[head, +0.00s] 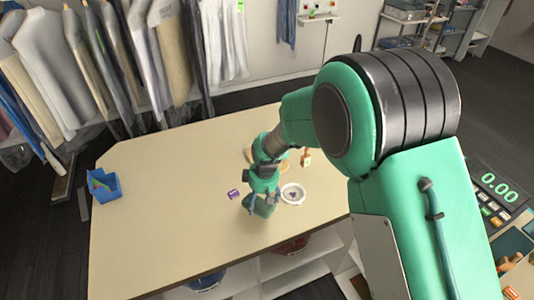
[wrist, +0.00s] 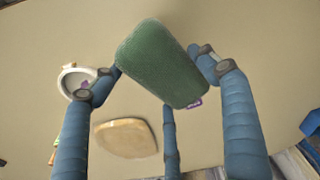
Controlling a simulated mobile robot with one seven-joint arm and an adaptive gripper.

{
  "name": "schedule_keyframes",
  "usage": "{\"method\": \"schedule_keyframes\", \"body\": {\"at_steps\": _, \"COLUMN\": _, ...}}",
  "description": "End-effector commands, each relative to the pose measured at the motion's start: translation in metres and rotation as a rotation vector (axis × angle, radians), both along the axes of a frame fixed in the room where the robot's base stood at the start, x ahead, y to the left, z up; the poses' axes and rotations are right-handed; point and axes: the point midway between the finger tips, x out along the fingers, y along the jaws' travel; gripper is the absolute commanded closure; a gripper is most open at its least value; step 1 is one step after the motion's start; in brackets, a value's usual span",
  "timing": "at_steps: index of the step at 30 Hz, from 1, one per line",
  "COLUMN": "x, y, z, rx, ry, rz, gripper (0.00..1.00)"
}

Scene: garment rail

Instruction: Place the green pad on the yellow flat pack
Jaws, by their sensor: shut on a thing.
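The green pad (wrist: 163,62) is a dark green, rounded block held between the blue fingers of my gripper (wrist: 165,85) in the wrist view.
A white round dish (head: 292,200) with something purple inside stands right of my gripper. A small purple box (head: 233,193) lies to the left. A small yellowish item (head: 306,157) stands behind. A blue bin (head: 104,187) is at the table's left edge. Garments hang behind.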

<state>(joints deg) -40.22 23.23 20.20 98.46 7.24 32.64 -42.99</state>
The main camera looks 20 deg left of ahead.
Motion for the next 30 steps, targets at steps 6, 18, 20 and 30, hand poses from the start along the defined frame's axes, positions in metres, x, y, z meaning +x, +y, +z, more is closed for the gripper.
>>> {"method": "schedule_keyframes", "body": {"at_steps": 6, "x": 0.067, "y": -0.030, "z": 0.007, "rx": 0.012, "ry": -0.005, "rz": -0.298, "gripper": 0.57}}
{"method": "schedule_keyframes", "body": {"at_steps": 18, "x": 0.120, "y": -0.060, "z": 0.007, "rx": 0.028, "ry": -0.010, "rz": -0.559, "gripper": 0.57}}
{"method": "schedule_keyframes", "body": {"at_steps": 20, "x": 0.121, "y": -0.061, "z": 0.007, "rx": 0.029, "ry": -0.010, "rz": -0.564, "gripper": 0.57}}
{"method": "schedule_keyframes", "body": {"at_steps": 30, "x": 0.121, "y": -0.060, "z": 0.006, "rx": 0.029, "ry": -0.010, "rz": -0.564, "gripper": 0.57}}
